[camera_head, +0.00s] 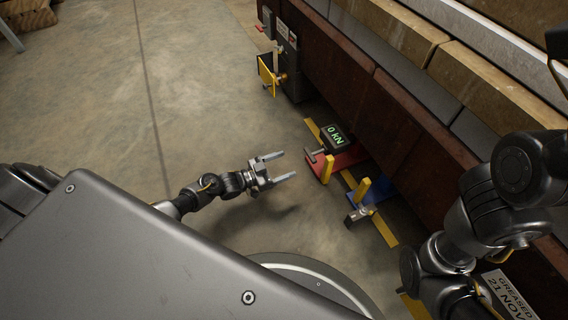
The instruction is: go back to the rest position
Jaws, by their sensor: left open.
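My left gripper (279,167) is open and empty. It is held over the bare floor in the middle of the view, with its two fingers pointing right toward the red device. A gap shows between its fingertips and that device. My right arm (492,213) comes in at the right edge, close in front of the rusty beam. Its gripper cannot be made out.
A red device (345,158) with a "0 kN" display (336,135) and a blue device (372,191) sit by the rusty beam (390,115). A yellow floor stripe (384,231) runs beside them. A dark box (291,72) stands farther back. Open floor (90,90) lies left.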

